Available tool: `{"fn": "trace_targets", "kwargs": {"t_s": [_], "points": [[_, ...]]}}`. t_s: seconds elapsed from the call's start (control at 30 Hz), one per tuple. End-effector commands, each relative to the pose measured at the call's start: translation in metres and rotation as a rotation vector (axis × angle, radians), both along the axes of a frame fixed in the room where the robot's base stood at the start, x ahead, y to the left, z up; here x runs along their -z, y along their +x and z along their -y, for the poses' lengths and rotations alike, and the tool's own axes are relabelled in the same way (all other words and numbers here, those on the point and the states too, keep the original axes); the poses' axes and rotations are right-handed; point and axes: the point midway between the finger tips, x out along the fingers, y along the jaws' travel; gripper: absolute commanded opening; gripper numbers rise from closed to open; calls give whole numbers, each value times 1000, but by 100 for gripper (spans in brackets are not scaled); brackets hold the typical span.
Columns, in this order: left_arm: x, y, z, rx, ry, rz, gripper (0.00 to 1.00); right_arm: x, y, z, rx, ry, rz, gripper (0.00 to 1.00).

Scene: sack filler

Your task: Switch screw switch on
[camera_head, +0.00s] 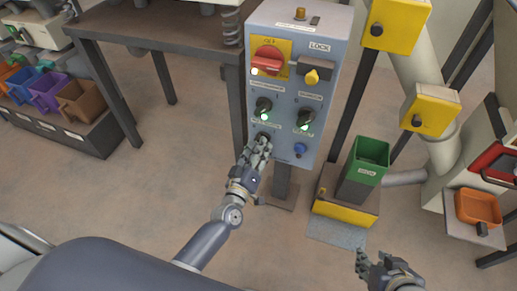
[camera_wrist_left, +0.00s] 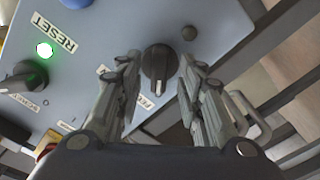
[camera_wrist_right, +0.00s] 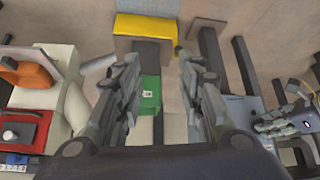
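The grey control panel (camera_head: 284,100) carries several black rotary knobs and small labels, too small or oblique for me to read surely. My left gripper (camera_head: 258,143) is at its lower left knob, which it partly hides in the head view. In the left wrist view, a black knob (camera_wrist_left: 158,66) lies between the two open, spread fingers of the left gripper (camera_wrist_left: 159,60). The fingers show gaps to the knob on both sides. A label beside this knob is partly covered by a finger. My right gripper (camera_head: 372,262) is open and empty, low at the right; its fingers (camera_wrist_right: 159,65) are apart.
A green bin (camera_head: 369,158) stands right of the panel post. A table (camera_head: 150,28) stands left. Floor between is clear.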

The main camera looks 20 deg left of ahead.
Motion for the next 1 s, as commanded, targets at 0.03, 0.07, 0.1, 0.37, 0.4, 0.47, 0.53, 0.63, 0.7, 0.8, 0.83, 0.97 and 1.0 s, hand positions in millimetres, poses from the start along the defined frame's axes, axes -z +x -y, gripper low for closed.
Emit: {"fn": "trace_targets", "kwargs": {"t_s": [0.03, 0.07, 0.1, 0.37, 0.4, 0.47, 0.53, 0.63, 0.7, 0.8, 0.83, 0.97, 1.0], "points": [[1, 4, 0, 0, 0, 0, 35, -1, 4, -1, -1, 4, 17, 35], [0, 5, 0, 0, 0, 0, 35, -2, 5, -2, -3, 6, 24, 35], [0, 7, 0, -1, 0, 1, 35, -3, 7, -2, -3, 7, 32, 35], [0, 8, 0, 0, 1, 0, 35, -4, 9, -3, -4, 10, 44, 35], [0, 8, 0, 0, 1, 0, 35, -4, 9, -3, -4, 10, 43, 35], [0, 8, 0, 0, 1, 0, 21, -4, 9, -3, -4, 10, 43, 35], [0, 8, 0, 0, 1, 0, 6, -4, 9, -3, -4, 10, 43, 35], [0, 8, 0, 0, 1, 0, 0, -4, 9, -3, -4, 10, 43, 35], [0, 8, 0, 0, 1, 0, 0, -4, 9, -3, -4, 10, 43, 35], [0, 8, 0, 0, 3, 0, 0, -5, 9, -3, -4, 10, 42, 35], [-1, 8, 0, 0, 5, 0, 0, -5, 8, -3, -4, 9, 40, 35], [-1, 8, 0, 1, 26, 0, 0, 0, -2, 1, 1, -1, -10, 35], [-1, 8, 0, 0, 37, 0, 0, 2, -8, 3, 4, -8, -38, 35]]}}
